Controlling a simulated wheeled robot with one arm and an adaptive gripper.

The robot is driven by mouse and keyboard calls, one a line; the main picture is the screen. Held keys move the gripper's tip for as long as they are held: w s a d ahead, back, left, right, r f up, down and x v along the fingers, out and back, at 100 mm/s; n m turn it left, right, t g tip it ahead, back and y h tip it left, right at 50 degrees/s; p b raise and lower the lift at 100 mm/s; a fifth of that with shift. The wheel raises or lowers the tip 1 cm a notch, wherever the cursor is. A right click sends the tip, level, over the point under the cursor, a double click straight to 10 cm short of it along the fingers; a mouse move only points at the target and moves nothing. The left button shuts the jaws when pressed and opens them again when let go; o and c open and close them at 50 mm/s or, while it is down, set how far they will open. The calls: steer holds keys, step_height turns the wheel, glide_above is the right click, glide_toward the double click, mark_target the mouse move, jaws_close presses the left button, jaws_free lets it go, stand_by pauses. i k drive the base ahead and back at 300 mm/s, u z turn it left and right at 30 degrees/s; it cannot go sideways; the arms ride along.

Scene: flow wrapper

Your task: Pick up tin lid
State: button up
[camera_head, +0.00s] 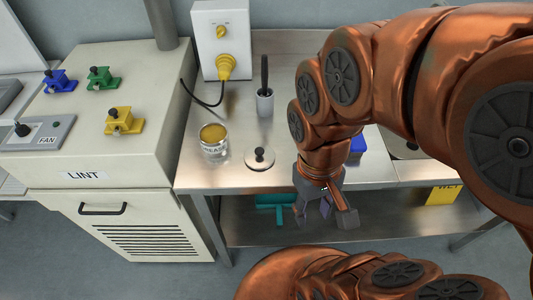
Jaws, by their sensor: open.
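The tin lid (250,160) is a round, light metal disc with a dark knob on top. It lies flat on the metal table, just right of an open tin (214,146) with yellowish contents. My gripper (327,220) is to the right of the lid and nearer the camera, past the table's front edge. Its grey fingers point down, apart and empty. It does not touch the lid. My copper-coloured arm covers much of the table's right side.
A dark-handled brush in a metal cup (265,104) stands behind the lid. A white box (220,35) with a yellow plug and black cable is at the back. The LINT cabinet (100,165) stands left. A teal object (276,203) lies on the lower shelf. A blue object (359,143) is partly hidden.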

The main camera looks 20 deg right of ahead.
mark_target(258, 157)
steer(key=z, duration=2.15)
steer(key=k, duration=1.25)
steer(key=u, duration=2.2)
steer(key=i, duration=0.5)
